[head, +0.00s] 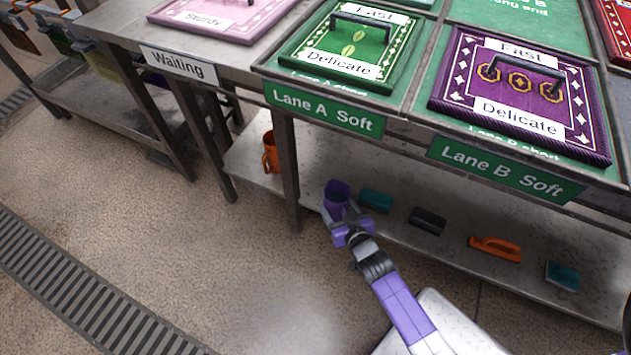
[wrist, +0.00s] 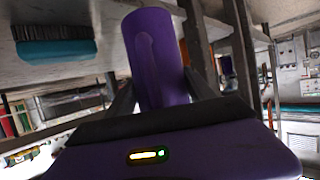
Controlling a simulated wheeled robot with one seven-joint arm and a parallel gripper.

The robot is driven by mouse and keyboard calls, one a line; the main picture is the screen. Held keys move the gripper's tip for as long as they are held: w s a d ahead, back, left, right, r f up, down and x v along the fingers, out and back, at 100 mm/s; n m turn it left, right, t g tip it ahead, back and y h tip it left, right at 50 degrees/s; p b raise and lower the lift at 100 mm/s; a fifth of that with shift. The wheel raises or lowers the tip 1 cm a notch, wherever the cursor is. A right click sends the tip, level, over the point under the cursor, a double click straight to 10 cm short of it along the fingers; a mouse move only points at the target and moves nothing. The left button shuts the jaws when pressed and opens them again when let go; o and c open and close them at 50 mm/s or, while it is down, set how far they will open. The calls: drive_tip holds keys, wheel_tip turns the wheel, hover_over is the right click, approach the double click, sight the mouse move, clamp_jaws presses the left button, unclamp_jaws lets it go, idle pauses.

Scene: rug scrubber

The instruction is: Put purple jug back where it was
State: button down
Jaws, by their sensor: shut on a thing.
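The purple jug (head: 337,192) is at the front edge of the lower steel shelf in the head view, below the Lane A Soft sign. It also shows in the wrist view (wrist: 152,55), between my two fingers. My gripper (head: 347,215) is shut on the jug. In the wrist view the gripper (wrist: 160,95) has a dark finger on each side of the jug. I cannot tell whether the jug's base touches the shelf.
The lower shelf (head: 420,245) holds an orange jug (head: 270,152) to the left, and a teal brush (head: 376,199), a black brush (head: 427,220), an orange brush (head: 495,248) and another teal brush (head: 562,275) to the right. A table leg (head: 286,170) stands just left of the purple jug.

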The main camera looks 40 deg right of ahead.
drive_tip(key=shift+w+d+r+b+x, duration=0.2)
drive_tip(key=shift+r+b+x, duration=0.6)
drive_tip(key=shift+x, duration=2.1)
drive_tip(key=shift+w+d+r+b+x, duration=0.1)
drive_tip(key=shift+w+r+b+x, duration=0.25)
drive_tip(key=shift+b+x, duration=1.7)
drive_tip(key=shift+w+d+r+b+x, duration=0.15)
drive_tip(key=shift+r+x, duration=0.5)
drive_tip(key=shift+x, duration=3.15)
drive_tip(key=shift+a, duration=0.1)
drive_tip(key=shift+f, duration=0.15)
drive_tip(key=shift+c, duration=1.8)
unclamp_jaws()
drive_tip(key=shift+s+f, duration=0.1)
